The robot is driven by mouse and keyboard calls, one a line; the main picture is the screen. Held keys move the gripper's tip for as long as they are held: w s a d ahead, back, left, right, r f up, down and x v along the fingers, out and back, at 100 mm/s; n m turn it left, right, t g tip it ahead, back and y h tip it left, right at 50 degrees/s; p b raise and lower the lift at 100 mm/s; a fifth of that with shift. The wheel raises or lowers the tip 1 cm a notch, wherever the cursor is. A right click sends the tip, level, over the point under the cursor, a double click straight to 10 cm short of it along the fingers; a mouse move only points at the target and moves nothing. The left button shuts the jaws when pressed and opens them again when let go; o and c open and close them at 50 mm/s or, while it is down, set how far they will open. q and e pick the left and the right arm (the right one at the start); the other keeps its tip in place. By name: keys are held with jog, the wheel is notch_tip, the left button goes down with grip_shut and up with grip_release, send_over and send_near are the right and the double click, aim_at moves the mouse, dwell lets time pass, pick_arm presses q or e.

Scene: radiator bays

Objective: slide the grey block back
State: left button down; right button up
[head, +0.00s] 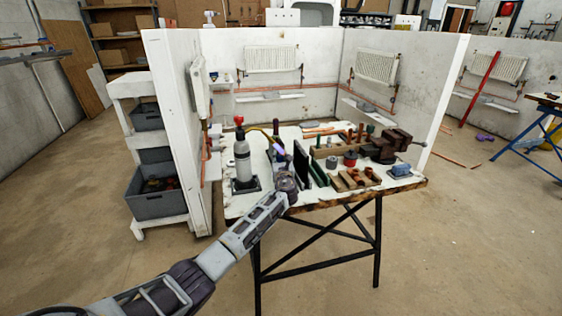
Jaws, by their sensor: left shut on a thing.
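My left gripper (286,184) reaches over the front edge of the workbench (240,205), beside a dark upright panel (301,163). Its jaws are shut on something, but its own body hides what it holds. A small flat grey piece (309,125) lies at the back of the bench. A blue-grey block (400,171) sits at the bench's front right, apart from my gripper. I cannot tell which of these is the grey block. My right gripper is not in view.
A grey bottle with a red top (242,155) stands left of my gripper. A vice (388,146) and wooden racks (355,180) crowd the right side. White partition walls (175,120) enclose the back and left. The floor in front is clear.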

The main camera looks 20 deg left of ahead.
pick_arm(q)
jog(key=shift+w+a+r, duration=0.1)
jog(key=shift+a+r, duration=0.1)
jog(key=c, duration=1.5)
grip_release()
jog(key=o, duration=0.3)
jog(key=shift+w+f, duration=0.15)
jog(key=shift+s+d, duration=0.1)
jog(key=shift+s, duration=0.15)
jog(key=shift+v, duration=5.8)
